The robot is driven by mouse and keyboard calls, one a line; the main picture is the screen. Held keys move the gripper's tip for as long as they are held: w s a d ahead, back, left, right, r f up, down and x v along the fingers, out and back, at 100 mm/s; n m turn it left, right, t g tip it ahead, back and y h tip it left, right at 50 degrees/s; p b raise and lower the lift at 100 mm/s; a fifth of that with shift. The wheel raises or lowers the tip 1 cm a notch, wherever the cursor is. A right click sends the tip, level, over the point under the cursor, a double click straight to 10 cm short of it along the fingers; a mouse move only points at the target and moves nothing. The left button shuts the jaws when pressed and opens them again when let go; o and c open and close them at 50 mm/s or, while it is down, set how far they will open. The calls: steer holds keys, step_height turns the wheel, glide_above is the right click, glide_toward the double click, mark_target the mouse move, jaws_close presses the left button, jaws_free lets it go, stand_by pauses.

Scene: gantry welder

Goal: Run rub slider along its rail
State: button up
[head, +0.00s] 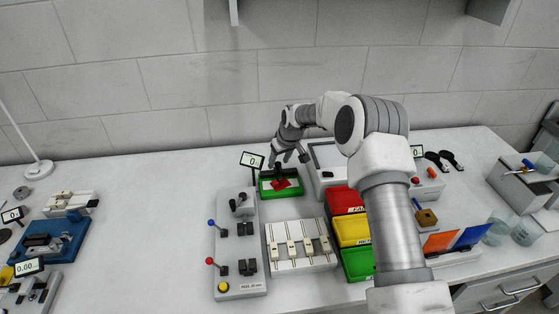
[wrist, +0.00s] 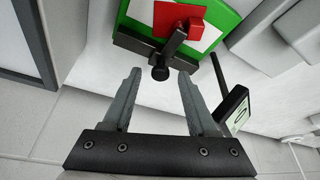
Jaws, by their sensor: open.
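The red block that I take to be the rub slider (head: 281,184) sits on a white sheet in a green tray (head: 264,192) at the back middle of the bench. In the wrist view the red block (wrist: 181,17) has a dark bar running to a round black knob (wrist: 160,73). A dark strip crosses the near edge of the green tray (wrist: 215,14). My gripper (head: 289,158) is over the tray. In the wrist view my gripper (wrist: 160,76) is open, with the knob between its fingertips; I cannot tell whether either finger touches it.
A small display (head: 252,161) stands beside the tray, close to my right finger in the wrist view (wrist: 235,110). A grey lever panel (head: 236,262) and a white slider panel (head: 299,263) lie in front. Red, yellow and green bins (head: 352,231) stand to the right.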

steer(key=v, duration=1.7)
steer(key=shift+r+b, duration=0.25)
steer(key=shift+b, duration=0.1)
